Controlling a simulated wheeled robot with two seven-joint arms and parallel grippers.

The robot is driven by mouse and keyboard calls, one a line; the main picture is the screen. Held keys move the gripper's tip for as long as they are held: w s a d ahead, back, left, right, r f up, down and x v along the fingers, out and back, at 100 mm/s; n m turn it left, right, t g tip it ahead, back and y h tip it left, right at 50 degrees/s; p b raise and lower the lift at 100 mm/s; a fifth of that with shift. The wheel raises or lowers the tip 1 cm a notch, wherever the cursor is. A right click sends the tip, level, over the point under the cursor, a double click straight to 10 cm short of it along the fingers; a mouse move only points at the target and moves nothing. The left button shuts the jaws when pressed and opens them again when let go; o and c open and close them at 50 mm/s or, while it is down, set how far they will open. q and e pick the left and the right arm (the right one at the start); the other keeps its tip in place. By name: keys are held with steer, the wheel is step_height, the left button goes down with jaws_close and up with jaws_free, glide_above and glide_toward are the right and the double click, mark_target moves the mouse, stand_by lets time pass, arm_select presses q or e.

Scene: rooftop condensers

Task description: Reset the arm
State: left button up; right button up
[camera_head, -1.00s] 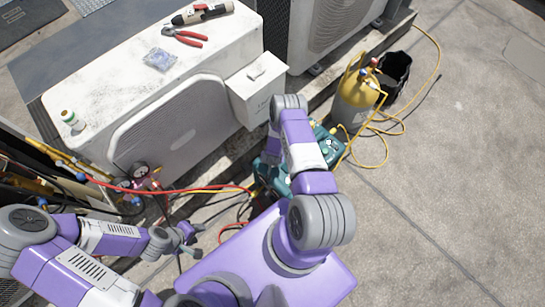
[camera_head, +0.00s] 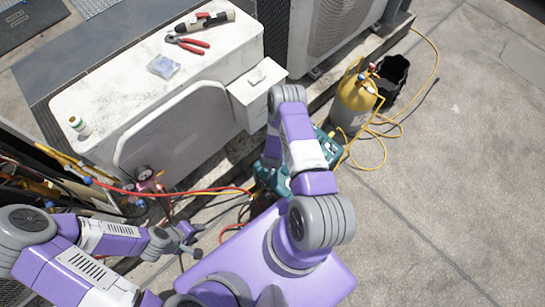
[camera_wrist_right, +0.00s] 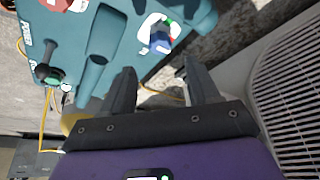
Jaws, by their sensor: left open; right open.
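My left gripper (camera_head: 190,240) is at the lower left in the head view, empty, fingers apart, close to the hoses. My right arm (camera_head: 300,150) reaches up the middle of the head view, and its gripper is hidden there. In the right wrist view my right gripper (camera_wrist_right: 162,88) is open, with nothing between its two dark fingers. A teal machine (camera_wrist_right: 85,40) with a handle and a round white port lies beyond the fingertips. The same teal machine (camera_head: 272,180) shows partly behind my right arm in the head view.
A white condenser (camera_head: 110,95) bears pliers (camera_head: 188,42), a torch-like tool (camera_head: 205,20), a small bag (camera_head: 164,66) and a jar (camera_head: 80,126). A yellow-topped cylinder (camera_head: 352,103) and black bucket (camera_head: 396,78) stand right. Red and yellow hoses (camera_head: 205,190) cross left. Right floor is mostly open.

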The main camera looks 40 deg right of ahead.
stand_by(0.5)
steer(key=s+a+r+n+g+y+p, duration=0.1)
steer(key=s+a+r, duration=0.4)
steer(key=a+r, duration=0.6)
steer(key=s+a+r+n+g+y+p, duration=0.2)
steer(key=s+a+r+y, duration=0.4)
steer(key=a+r, duration=0.5)
steer(key=shift+n+p, duration=0.45)
steer(key=shift+n, duration=0.75)
